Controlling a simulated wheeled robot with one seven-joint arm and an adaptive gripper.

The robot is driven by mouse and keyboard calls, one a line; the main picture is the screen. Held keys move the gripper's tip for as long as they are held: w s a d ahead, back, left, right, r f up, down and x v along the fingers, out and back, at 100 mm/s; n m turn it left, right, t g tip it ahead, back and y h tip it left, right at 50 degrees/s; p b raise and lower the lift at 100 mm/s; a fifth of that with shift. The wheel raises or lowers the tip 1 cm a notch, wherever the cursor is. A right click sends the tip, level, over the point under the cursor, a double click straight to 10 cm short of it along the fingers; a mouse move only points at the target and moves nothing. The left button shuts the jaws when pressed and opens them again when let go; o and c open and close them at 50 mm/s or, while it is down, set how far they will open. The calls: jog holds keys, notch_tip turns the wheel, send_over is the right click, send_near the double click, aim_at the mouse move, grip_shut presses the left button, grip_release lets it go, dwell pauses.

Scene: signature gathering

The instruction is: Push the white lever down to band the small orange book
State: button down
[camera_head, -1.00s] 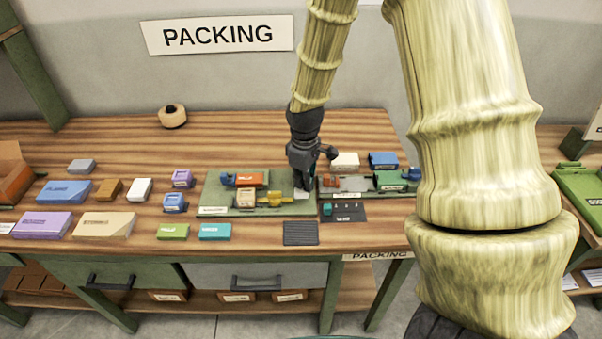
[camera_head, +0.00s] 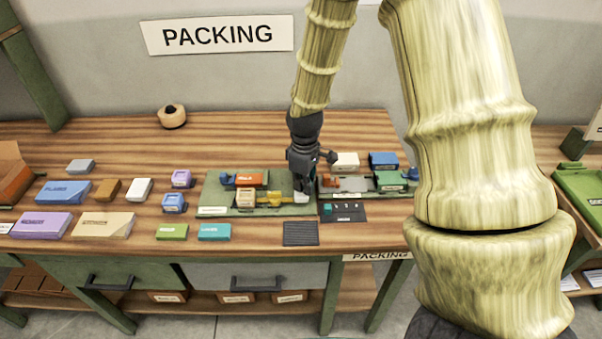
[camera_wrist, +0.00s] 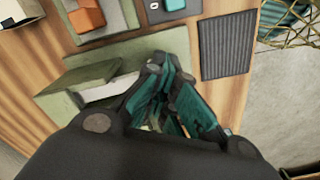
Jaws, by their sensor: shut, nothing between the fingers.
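The small orange book (camera_head: 250,180) lies on the green base of the banding station (camera_head: 222,200), toward its back. A yellow bar (camera_head: 274,198) runs along the front of this base, with a cream block (camera_head: 246,198) at its left end. The white lever (camera_head: 301,198) shows at the bar's right end. My gripper (camera_head: 308,188) is shut, pointing down just behind and right of the lever; contact cannot be told. In the wrist view my teal fingers (camera_wrist: 172,118) are together, and a white piece (camera_wrist: 105,90) lies beside them, partly hidden.
A second station with a green block (camera_head: 390,180) stands to the right. A dark panel (camera_head: 343,212) and a ridged dark mat (camera_head: 300,233) lie in front. Several books and boxes, including a purple one (camera_head: 42,224), cover the left.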

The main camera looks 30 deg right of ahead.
jog(key=shift+f, duration=0.5)
jog(key=shift+r, duration=0.1)
dwell(0.5)
notch_tip(320, 180, up, 9)
jog(key=p, duration=0.7)
jog(key=shift+p, duration=0.3)
dwell(0.7)
